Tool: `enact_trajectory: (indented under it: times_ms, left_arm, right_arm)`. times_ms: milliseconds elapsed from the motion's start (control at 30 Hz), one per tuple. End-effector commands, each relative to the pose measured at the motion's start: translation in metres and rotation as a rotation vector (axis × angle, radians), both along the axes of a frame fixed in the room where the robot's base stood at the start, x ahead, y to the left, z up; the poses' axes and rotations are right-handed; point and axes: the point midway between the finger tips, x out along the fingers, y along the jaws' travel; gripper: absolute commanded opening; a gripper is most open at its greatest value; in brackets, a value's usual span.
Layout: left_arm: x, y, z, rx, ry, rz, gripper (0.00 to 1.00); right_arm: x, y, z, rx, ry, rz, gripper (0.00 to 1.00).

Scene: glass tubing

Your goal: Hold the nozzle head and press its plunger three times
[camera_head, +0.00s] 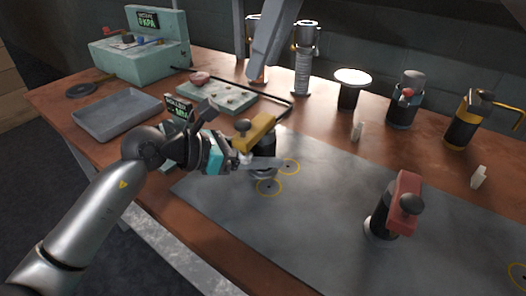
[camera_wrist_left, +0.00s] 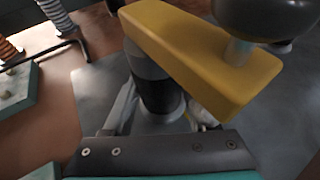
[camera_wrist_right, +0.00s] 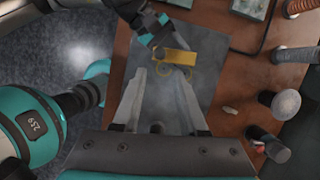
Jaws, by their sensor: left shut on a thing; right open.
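The nozzle head has a yellow block (camera_head: 258,132) on a dark cylindrical body and stands on the grey mat. Its dark round plunger knob (camera_head: 242,125) sits on top at one end. In the left wrist view the yellow block (camera_wrist_left: 195,50) is close, with the knob (camera_wrist_left: 265,14) raised on a pale stem. My left gripper (camera_head: 262,164) is shut on the nozzle head's dark body (camera_wrist_left: 155,82), below the block. In the right wrist view my right gripper (camera_wrist_right: 162,98) is open and empty, with the yellow block (camera_wrist_right: 176,57) beyond its fingertips.
A red-topped nozzle head (camera_head: 404,200) stands apart on the mat (camera_head: 320,225). Along the back stand a ribbed cylinder (camera_head: 302,70), a white-topped stand (camera_head: 351,84) and a yellow-handled canister (camera_head: 467,120). A grey tray (camera_head: 118,114) and teal console (camera_head: 140,60) lie left.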

Motion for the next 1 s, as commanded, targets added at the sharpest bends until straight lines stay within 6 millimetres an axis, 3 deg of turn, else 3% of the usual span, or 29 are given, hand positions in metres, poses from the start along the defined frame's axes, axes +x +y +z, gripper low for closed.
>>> enact_trajectory:
  times_ms: [167, 367, 1000]
  left_arm:
    - [0.000, 0.000, 0.000, 0.001, 0.000, 0.000, 0.00]
    - [0.000, 0.000, 0.000, 0.001, 0.000, 0.000, 0.00]
    - [0.000, 0.000, 0.000, 0.001, 0.000, 0.000, 0.00]
  right_arm:
    - [0.000, 0.003, 0.000, -0.024, -0.026, 0.092, 0.21]
    - [0.000, 0.010, -0.001, -0.092, -0.100, 0.360, 0.00]
    - [0.005, 0.028, -0.003, -0.324, -0.330, 1.341, 0.00]
